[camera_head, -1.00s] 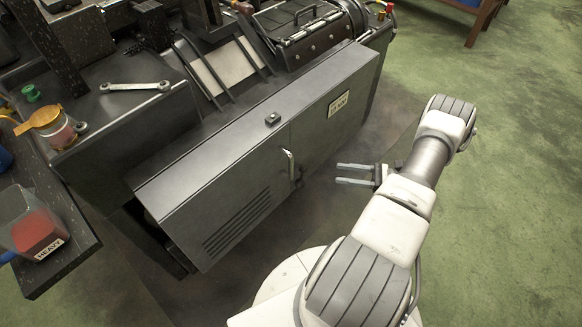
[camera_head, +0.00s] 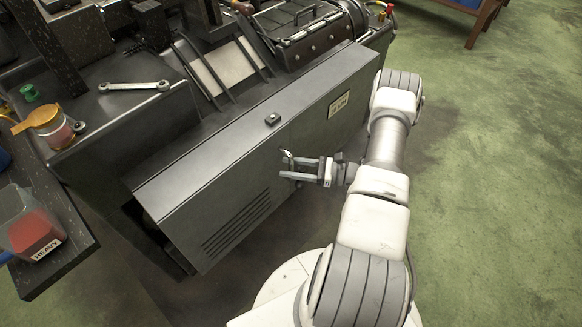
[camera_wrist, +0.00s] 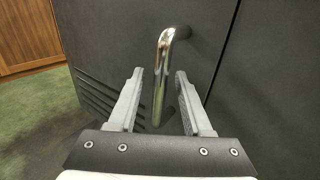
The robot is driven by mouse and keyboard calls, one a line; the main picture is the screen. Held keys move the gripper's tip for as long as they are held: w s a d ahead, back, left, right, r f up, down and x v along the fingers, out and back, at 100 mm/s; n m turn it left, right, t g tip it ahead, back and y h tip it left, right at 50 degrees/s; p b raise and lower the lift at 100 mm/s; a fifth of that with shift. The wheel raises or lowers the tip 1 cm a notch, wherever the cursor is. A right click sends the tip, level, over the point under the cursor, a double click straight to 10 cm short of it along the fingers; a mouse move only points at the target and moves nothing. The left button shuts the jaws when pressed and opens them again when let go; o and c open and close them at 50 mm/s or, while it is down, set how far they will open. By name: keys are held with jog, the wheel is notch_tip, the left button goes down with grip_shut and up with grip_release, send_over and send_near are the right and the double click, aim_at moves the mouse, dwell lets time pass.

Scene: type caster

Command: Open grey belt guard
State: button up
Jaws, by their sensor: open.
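The grey belt guard (camera_head: 215,190) is a long metal cover on the front of the machine, with louvre slots low on its left part. It looks shut, with a seam to the right of the handle. Its chrome bar handle (camera_wrist: 162,75) stands out from the panel in the wrist view; in the head view the handle (camera_head: 287,156) is partly hidden by my gripper. My gripper (camera_head: 284,168) is open at the handle. In the wrist view the handle shows between the two fingers (camera_wrist: 160,92), and neither finger clearly touches it.
At left are a wrench (camera_head: 134,86), an orange-lidded jar (camera_head: 50,128) and a bin of red material (camera_head: 34,228). Green floor (camera_head: 480,200) is open at right.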

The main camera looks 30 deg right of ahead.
grip_shut()
dwell(1.4)
